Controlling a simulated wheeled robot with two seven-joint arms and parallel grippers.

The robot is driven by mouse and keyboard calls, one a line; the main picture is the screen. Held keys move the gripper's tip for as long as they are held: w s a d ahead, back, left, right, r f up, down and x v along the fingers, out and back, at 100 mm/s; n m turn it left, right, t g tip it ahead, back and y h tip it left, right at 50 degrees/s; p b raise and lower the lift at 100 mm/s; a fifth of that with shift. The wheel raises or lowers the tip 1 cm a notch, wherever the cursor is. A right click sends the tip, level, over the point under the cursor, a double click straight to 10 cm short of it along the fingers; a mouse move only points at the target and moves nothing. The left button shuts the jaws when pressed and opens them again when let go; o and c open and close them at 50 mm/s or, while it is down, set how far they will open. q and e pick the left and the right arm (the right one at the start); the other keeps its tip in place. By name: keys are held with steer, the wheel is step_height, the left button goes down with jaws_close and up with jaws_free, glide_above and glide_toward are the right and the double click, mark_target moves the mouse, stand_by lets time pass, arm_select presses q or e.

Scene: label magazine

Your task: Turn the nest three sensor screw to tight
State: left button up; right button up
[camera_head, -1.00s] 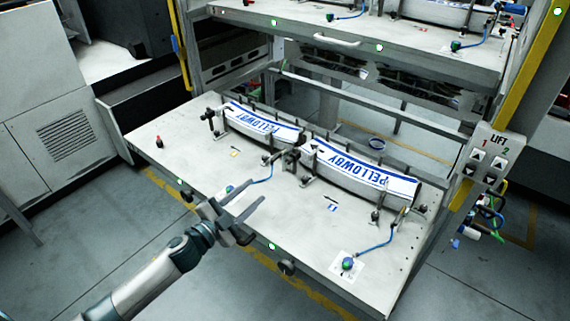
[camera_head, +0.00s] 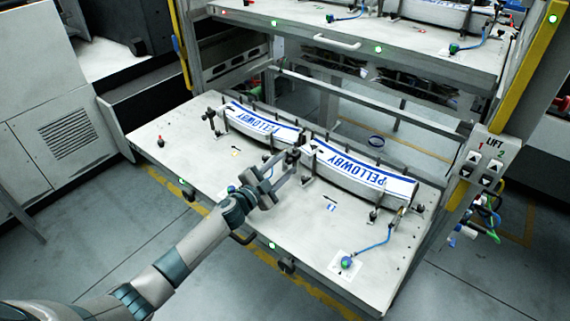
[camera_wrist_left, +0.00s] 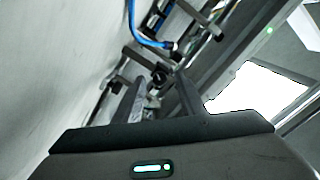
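My left gripper (camera_head: 284,169) reaches over the front of the lower shelf (camera_head: 300,222), its fingers apart with a gap between them. In the left wrist view the open fingers (camera_wrist_left: 160,92) point at a small dark round knob on a metal bracket (camera_wrist_left: 160,75), which shows between the fingertips. I cannot tell whether the fingers touch it. In the head view this bracket (camera_head: 292,154) stands between two label stacks and is partly hidden by the gripper. Which nest number it belongs to cannot be read. My right gripper is not in view.
Label stacks marked PELLOWBY, left (camera_head: 262,122) and right (camera_head: 362,172), lie in curved holders. A blue cable (camera_wrist_left: 148,40) runs close to the fingers. A green-and-blue sensor (camera_head: 346,262) sits at the shelf's front right. An upper shelf (camera_head: 300,25) hangs above; a lift panel (camera_head: 483,165) stands right.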

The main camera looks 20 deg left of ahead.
arm_select(q)
steer(key=shift+w+d, duration=0.15)
steer(key=shift+w, duration=0.25)
